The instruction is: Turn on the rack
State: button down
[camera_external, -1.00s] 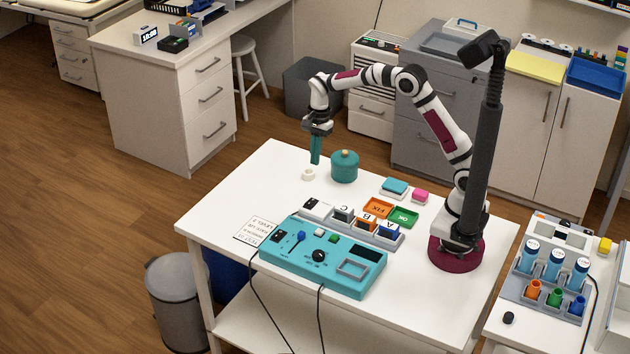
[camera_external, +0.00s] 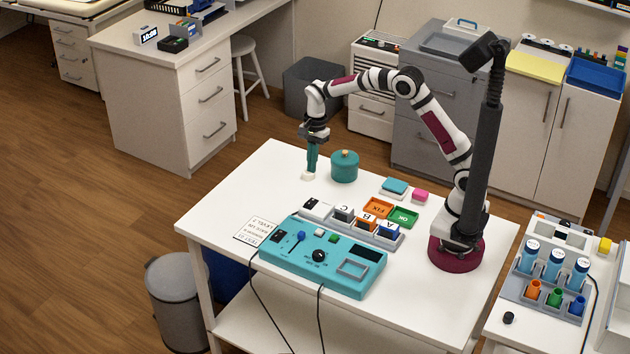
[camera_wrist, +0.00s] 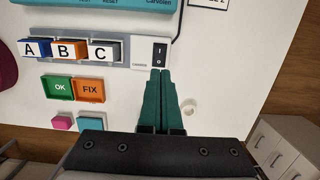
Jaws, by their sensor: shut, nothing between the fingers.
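The grey rack (camera_external: 400,241) lies on the white table behind the teal console, with blocks A (camera_wrist: 35,48), B (camera_wrist: 68,49) and C (camera_wrist: 102,50) in it. At its left end is a white block (camera_external: 316,209) with a black rocker switch (camera_wrist: 159,54), marked with a line and a circle. Which side of the rocker is pressed cannot be told. My gripper (camera_external: 310,173), with green fingers, is shut and empty, pointing down behind the rack's switch end. In the wrist view the fingertips (camera_wrist: 160,72) appear just below the switch; touching is not visible.
A small white ring (camera_wrist: 190,108) lies close by the fingers. A teal lidded pot (camera_external: 344,168) stands to their right. Orange FIX (camera_external: 378,208) and green OK (camera_external: 404,217) trays lie behind the rack. The teal console (camera_external: 330,265) is in front.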

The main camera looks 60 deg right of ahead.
aim_at(309, 204)
jog(key=f, duration=0.3)
jog(key=a+f, duration=0.1)
jog(key=f, duration=0.7)
jog(key=shift+a, duration=0.3)
jog(key=shift+a+f, duration=0.1)
jog(key=shift+f, duration=0.1)
jog(key=shift+d+r, duration=0.2)
jog(key=shift+d, duration=0.65)
jog(key=shift+r, duration=0.1)
notch_tip(309, 204, up, 14)
jog(key=d, duration=0.2)
